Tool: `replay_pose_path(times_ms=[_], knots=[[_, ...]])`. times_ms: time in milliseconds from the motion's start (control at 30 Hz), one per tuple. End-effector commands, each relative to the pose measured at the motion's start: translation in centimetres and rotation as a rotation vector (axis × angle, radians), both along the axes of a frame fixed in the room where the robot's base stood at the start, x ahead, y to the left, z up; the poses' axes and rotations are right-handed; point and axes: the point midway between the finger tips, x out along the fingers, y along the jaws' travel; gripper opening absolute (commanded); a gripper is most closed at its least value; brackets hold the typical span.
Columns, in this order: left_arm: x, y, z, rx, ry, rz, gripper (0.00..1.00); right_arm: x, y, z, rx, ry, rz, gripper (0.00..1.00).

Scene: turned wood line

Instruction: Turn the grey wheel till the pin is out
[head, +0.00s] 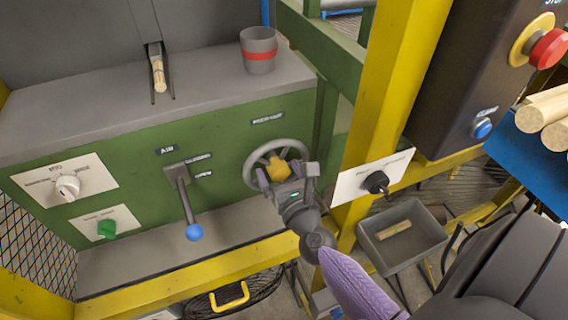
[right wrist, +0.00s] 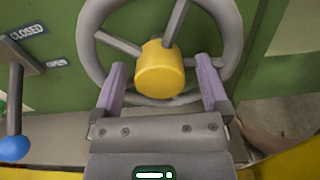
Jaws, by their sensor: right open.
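The grey wheel (head: 252,169) with a yellow hub (head: 277,168) is mounted on the green panel, below a small label. In the right wrist view the wheel (right wrist: 92,62) fills the upper middle and its yellow hub (right wrist: 160,68) shows between my fingers. My right gripper (head: 282,176) is open in front of the wheel. Its two purple fingers (right wrist: 162,85) stand on either side of the hub with a gap to it; I cannot tell whether they touch the rim or spokes. A wooden pin (head: 158,74) lies in a narrow chute on the grey top. My left gripper is not in view.
A lever with a blue knob (head: 194,232) hangs left of the wheel. A grey cup with a red band (head: 258,50) stands on the ledge above. A yellow post (head: 385,90) and a black knob (head: 376,182) are on the right. A grey bin (head: 365,238) sits below.

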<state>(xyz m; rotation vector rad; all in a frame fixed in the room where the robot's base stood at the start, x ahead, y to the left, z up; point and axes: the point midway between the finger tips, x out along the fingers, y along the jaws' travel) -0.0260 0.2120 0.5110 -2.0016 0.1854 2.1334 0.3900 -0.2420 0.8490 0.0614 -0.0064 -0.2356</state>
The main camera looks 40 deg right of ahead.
Motion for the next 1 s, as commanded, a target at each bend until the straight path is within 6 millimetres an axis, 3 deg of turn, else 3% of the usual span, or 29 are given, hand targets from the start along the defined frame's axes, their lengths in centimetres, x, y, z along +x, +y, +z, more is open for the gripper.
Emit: replay_pose_path(times_ms=[300, 433, 1000], knots=[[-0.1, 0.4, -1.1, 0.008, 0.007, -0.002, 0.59, -6.8, 1.6, -0.4, 0.0, 0.007, 0.001, 0.96], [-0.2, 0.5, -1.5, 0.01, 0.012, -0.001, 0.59, -8.7, 2.1, -0.3, -0.001, 0.006, 0.001, 0.96], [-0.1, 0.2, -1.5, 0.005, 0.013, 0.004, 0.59, -9.3, 2.2, -0.1, 0.001, 0.003, 0.0, 0.96]])
